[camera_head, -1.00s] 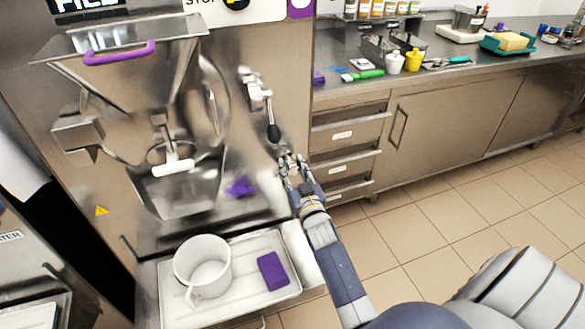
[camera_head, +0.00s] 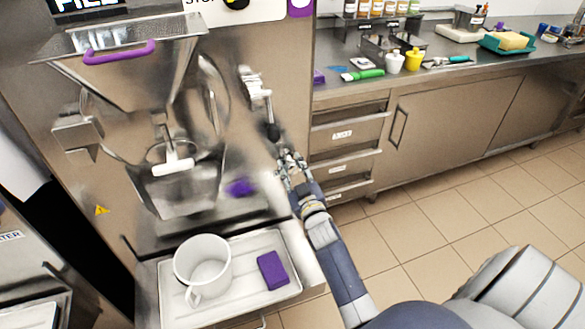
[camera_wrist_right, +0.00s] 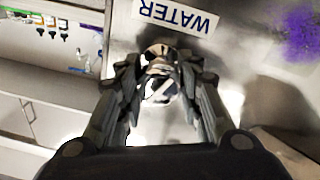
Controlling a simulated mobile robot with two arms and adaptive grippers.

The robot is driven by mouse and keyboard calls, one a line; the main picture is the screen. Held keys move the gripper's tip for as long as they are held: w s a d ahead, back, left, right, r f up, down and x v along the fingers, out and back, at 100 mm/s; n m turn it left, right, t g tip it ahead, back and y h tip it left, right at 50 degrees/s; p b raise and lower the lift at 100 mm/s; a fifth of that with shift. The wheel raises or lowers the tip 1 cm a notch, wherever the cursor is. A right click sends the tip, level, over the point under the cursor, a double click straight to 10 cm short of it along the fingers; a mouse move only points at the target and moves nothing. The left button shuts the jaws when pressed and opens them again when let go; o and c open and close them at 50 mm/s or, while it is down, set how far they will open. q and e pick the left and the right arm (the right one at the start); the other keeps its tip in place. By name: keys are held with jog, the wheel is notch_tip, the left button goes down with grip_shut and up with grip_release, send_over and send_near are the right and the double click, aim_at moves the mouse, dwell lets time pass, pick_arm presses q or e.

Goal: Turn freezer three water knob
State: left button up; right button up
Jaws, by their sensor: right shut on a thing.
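The freezer (camera_head: 285,60) stands at the left of the head view, with a metal hopper and a purple-handled lid. In the right wrist view, a round, shiny knob (camera_wrist_right: 160,84) sits on its metal face beside an upside-down "WATER" label (camera_wrist_right: 175,15). My right gripper (camera_head: 286,163) is at the freezer's right side, just below a lever with a dark grip (camera_head: 272,131). In the wrist view the right gripper's (camera_wrist_right: 158,88) fingers are on both sides of the knob, shut on it. The knob is hidden in the head view. My left gripper is out of view.
A white tray (camera_head: 237,309) holding a white jug (camera_head: 205,262) and a purple sponge (camera_head: 272,270) is below the freezer spout. A steel counter (camera_head: 420,75) with drawers and several small items stands at the right. The tiled floor (camera_head: 450,215) is clear.

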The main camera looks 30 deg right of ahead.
jog(key=o, duration=1.1)
jog(key=v, duration=1.2)
jog(key=shift+f, duration=0.1)
